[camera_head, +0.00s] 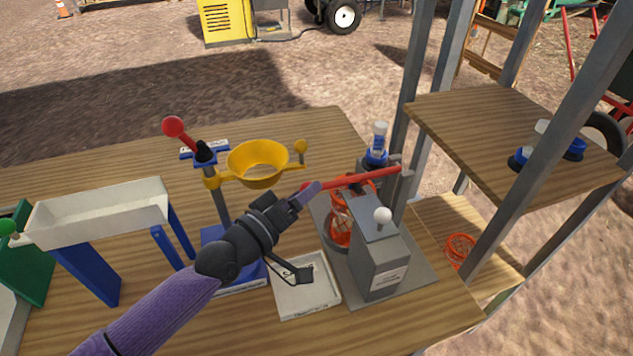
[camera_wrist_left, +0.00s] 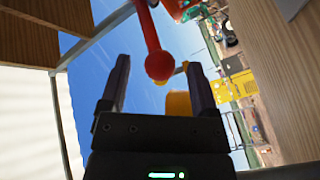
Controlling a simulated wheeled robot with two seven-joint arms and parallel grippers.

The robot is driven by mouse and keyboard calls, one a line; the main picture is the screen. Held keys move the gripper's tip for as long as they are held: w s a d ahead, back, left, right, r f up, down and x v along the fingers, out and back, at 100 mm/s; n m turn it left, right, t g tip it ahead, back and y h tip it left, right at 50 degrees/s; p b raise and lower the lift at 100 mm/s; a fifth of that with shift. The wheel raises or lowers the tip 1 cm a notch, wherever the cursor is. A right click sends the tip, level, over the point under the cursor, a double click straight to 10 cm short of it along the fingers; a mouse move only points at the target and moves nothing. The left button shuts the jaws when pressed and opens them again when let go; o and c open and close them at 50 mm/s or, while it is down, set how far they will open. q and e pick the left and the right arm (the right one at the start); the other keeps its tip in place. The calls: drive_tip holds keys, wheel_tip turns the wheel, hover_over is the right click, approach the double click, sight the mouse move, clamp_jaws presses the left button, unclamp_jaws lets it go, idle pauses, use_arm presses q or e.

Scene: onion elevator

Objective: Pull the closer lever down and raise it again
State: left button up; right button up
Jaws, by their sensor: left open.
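A red lever (camera_head: 365,178) with a red ball at its end reaches left from a grey post beside the grey box. My left gripper (camera_head: 307,192) is at the lever's ball end, with its fingers open. In the left wrist view the lever's red ball (camera_wrist_left: 160,66) sits between the two open fingers, apart from both as far as I can see. My right gripper is not in view.
A yellow funnel ring (camera_head: 258,162) stands just behind my left gripper. A grey box (camera_head: 378,258) with a white knob and an orange basket (camera_head: 341,225) are to the right. A white tray (camera_head: 305,287) lies below. A white chute (camera_head: 100,212) is at left; grey frame posts rise at right.

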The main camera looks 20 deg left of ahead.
sight(354, 181)
use_arm(q)
drive_tip(key=shift+x, duration=1.75)
clamp_jaws()
drive_tip(key=shift+f, duration=0.15)
